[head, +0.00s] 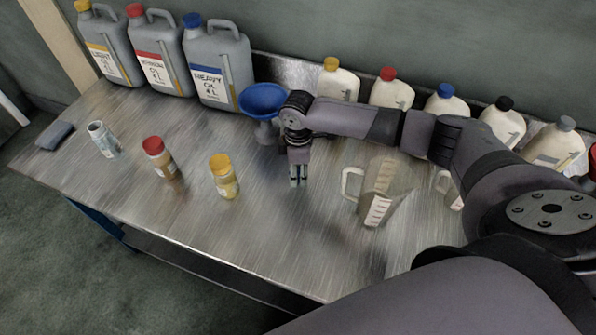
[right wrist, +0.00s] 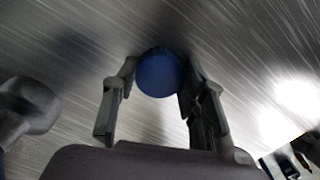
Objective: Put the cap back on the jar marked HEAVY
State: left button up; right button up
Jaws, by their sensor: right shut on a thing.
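My right gripper (head: 298,180) points down over the middle of the metal table. In the right wrist view its fingers (right wrist: 160,85) are shut on a round blue cap (right wrist: 160,72). The cap cannot be made out in the head view. A small open jar (head: 104,140) without a cap stands upright at the left of the table, well to the left of my right gripper. Its label is too small to read. A red-capped jar (head: 161,162) and a yellow-capped jar (head: 224,178) stand between it and my gripper. My left gripper is not in view.
Grey oil canisters (head: 210,65), one with a blue cap marked HEAVY, line the back left. A blue funnel (head: 263,101) stands behind my gripper. A clear measuring jug (head: 382,190) is to its right. White bottles (head: 392,92) line the back. The table front is clear.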

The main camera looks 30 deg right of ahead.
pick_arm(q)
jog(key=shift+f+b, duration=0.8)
pick_arm(e)
notch_tip(320, 180, up, 20)
jog(key=s+a+f+m, duration=0.1)
jog(key=s+a+m, duration=0.2)
jog(key=s+m, duration=0.3)
jog(key=s+a+f+m, duration=0.1)
jog(key=s+a+m, duration=0.2)
jog(key=s+m, duration=0.3)
jog(key=shift+s+m, duration=0.4)
jog(key=shift+s, duration=0.25)
